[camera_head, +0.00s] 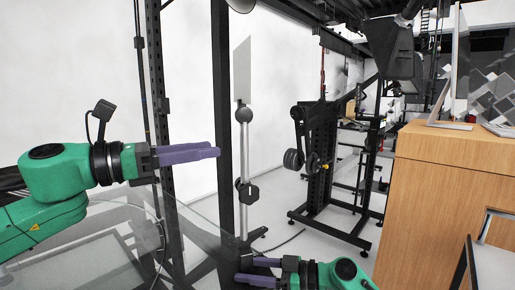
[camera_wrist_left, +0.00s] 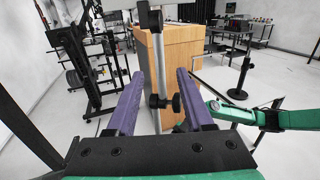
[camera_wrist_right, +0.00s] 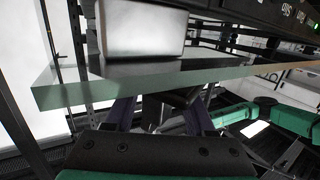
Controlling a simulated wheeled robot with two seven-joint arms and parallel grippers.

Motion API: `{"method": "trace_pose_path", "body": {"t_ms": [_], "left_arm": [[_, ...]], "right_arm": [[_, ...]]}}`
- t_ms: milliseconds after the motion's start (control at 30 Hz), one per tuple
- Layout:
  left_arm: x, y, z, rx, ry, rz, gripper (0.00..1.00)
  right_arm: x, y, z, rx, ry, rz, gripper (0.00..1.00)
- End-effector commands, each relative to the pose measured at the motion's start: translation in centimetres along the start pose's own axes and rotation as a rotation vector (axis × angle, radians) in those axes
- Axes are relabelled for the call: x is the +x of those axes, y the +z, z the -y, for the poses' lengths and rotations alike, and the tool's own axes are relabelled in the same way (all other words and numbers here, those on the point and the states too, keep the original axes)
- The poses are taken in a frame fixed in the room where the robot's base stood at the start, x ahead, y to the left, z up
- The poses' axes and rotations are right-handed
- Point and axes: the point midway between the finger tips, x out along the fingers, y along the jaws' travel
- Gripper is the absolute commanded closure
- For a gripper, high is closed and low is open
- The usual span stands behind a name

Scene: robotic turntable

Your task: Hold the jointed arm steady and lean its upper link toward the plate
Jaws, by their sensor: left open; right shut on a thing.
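The jointed arm stands upright, with a silver link (camera_head: 243,150) between a round black joint and a black knob (camera_head: 247,192). A pale flat panel (camera_head: 242,70) is above it. My left gripper (camera_head: 218,151) is open and empty, left of the link in the head view. In the left wrist view the link (camera_wrist_left: 158,70) shows upright between the spread fingers, just beyond their tips. My right gripper (camera_head: 240,271) is low, near the arm's foot, shut on a dark part of the jointed arm (camera_wrist_right: 180,98); the contact is mostly hidden. A clear plate (camera_head: 95,255) lies at the lower left.
A dark upright post (camera_head: 225,130) stands close left of the jointed arm. A wooden cabinet (camera_head: 450,185) fills the right side, and a black wheeled rack (camera_head: 322,160) stands behind. The clear plate's edge (camera_wrist_right: 180,84) crosses close in front of my right wrist camera.

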Motion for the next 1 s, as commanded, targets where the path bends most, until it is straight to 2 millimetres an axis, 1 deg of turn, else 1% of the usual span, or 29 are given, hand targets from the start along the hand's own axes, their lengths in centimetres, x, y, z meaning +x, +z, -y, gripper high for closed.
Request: {"method": "trace_pose_path", "body": {"t_ms": [67,167,267,400,533,600,700,900,933,967,1000], "left_arm": [[0.4,-0.3,0.0,0.022,0.004,-0.015,0.48],[1.8,-0.3,0.0,0.022,0.003,-0.016,0.48],[4.2,-0.4,0.1,0.019,0.001,-0.017,0.48],[7.9,-0.5,0.0,0.018,0.001,-0.016,0.48],[10.6,-0.5,-0.1,0.018,0.004,-0.015,0.48],[11.5,-0.5,-0.1,0.017,0.004,-0.014,0.48],[12.0,-0.4,-0.1,0.015,0.005,-0.013,0.48],[12.1,-0.4,-0.1,0.015,0.005,-0.012,0.48],[12.1,-0.4,-0.1,0.015,0.005,-0.012,0.56],[12.1,-0.4,-0.1,0.015,0.005,-0.012,0.67],[12.0,-0.4,-0.1,0.015,0.005,-0.012,0.82]], "right_arm": [[0.0,0.0,0.0,0.0,0.001,0.001,0.76],[0.0,0.0,0.0,0.0,0.001,0.0,0.76],[0.0,0.0,0.0,0.0,0.001,0.0,0.76],[0.0,0.0,0.0,0.0,0.001,0.0,0.76],[0.0,0.0,0.0,0.0,0.001,0.0,0.76],[0.0,0.0,0.0,0.0,0.001,0.0,0.76],[0.0,0.0,0.0,0.0,0.001,0.0,0.76],[0.0,0.0,-0.1,0.0,0.002,0.0,0.76],[0.0,0.0,-0.1,0.0,0.002,0.0,0.76],[0.0,0.0,-0.1,0.0,0.002,0.0,0.76],[0.0,0.0,-0.1,0.0,0.002,0.0,0.76]]}}
